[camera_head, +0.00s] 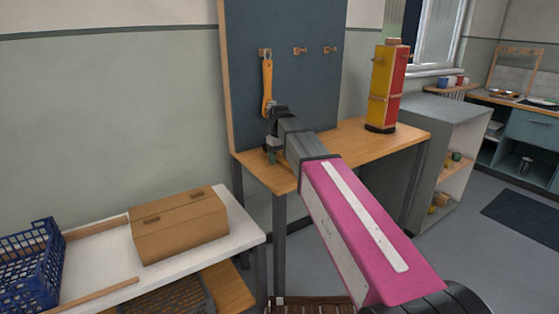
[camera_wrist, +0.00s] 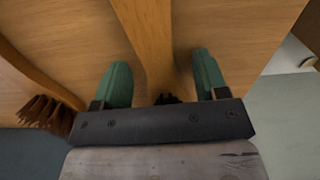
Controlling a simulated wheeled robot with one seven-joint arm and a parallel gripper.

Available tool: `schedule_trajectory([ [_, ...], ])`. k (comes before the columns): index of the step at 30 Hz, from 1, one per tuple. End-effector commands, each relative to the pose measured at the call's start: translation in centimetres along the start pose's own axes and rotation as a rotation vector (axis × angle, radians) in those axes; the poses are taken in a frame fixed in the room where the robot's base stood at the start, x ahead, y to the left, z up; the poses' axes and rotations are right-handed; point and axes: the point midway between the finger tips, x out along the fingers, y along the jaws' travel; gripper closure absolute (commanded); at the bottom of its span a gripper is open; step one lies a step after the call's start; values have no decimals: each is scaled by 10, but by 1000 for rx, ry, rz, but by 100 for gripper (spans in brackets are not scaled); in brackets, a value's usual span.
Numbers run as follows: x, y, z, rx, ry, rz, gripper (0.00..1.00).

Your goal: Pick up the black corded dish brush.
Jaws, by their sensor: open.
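In the wrist view, a wooden-handled brush (camera_wrist: 150,38) lies between my two green fingers, with a tuft of black bristles (camera_wrist: 165,98) close to my palm. Much of its head is hidden by my gripper, and no cord can be made out. My gripper (camera_wrist: 161,68) is open around the handle, with gaps on both sides. A second brush with brown bristles (camera_wrist: 48,113) and a curved wooden handle is at the left. In the head view, my gripper (camera_head: 271,157) is low over the left end of the wooden table; the brushes there are not distinguishable.
A dark pegboard (camera_head: 300,85) stands behind the table (camera_head: 340,142); an orange long-handled item (camera_head: 267,85) hangs on its left peg. A red-and-yellow tower (camera_head: 388,85) stands at the table's right. A wooden box (camera_head: 180,225) and blue crate (camera_head: 30,268) sit on the white bench at left.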

Motion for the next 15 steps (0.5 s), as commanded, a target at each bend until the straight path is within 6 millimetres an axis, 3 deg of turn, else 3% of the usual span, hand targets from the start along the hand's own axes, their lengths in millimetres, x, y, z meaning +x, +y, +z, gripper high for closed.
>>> schedule_trajectory([
  [1, 0, 0, 0, 0, 0, 0, 40],
  [5, 0, 0, 0, 0, 0, 0, 82],
  [6, 0, 0, 0, 0, 0, 0, 88],
  [15, -1, 0, 0, 0, 0, 0, 88],
])
